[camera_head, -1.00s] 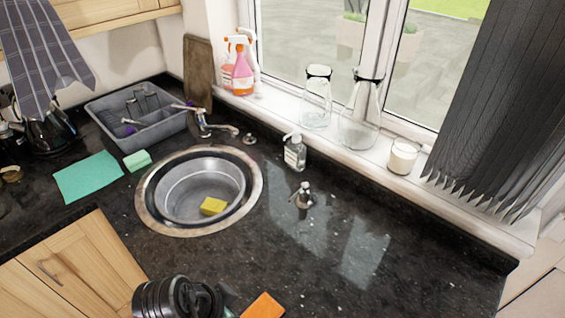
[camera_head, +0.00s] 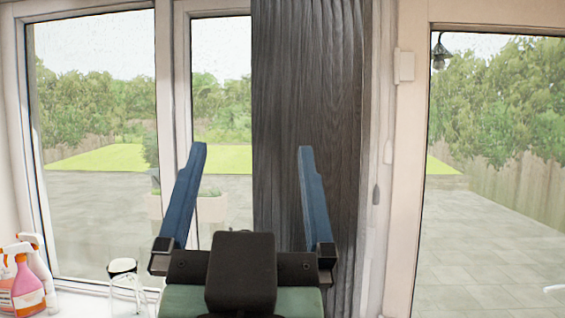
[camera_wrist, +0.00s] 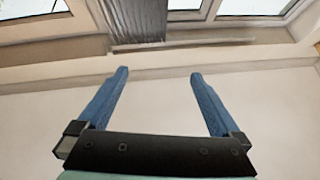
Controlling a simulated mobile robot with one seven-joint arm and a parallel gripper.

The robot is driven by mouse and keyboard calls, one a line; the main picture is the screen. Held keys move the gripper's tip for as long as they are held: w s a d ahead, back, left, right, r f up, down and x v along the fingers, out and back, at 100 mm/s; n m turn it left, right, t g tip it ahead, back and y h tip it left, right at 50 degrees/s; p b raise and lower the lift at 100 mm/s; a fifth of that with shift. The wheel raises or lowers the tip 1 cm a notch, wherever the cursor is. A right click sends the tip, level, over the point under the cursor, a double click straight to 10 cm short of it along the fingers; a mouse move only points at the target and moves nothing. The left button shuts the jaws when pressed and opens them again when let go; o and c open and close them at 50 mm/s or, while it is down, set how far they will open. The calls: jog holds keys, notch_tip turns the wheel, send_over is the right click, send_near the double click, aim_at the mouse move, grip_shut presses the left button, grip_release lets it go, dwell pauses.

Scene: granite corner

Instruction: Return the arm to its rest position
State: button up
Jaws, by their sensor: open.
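My gripper (camera_head: 251,150) stands raised in front of the window in the head view. Its two blue fingers point up and are spread wide apart, with nothing between them. The wrist view also shows my gripper (camera_wrist: 158,75) open and empty, with a pale wall behind the fingers. The gripper touches nothing that I can see. The rest of my arm is mostly below the head view.
A grey blind (camera_head: 345,120) hangs behind the gripper. A glazed door (camera_head: 490,180) is at right. The counter is out of view.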

jog(key=s+d+r+t+h, duration=0.1)
jog(key=s+d+r+t, duration=0.1)
jog(key=s+d+r, duration=0.1)
jog(key=shift+s+r, duration=0.75)
jog(key=shift+r, duration=0.2)
notch_tip(320, 180, down, 3)
jog(key=shift+r+b, duration=0.15)
jog(key=shift+b, duration=1.1)
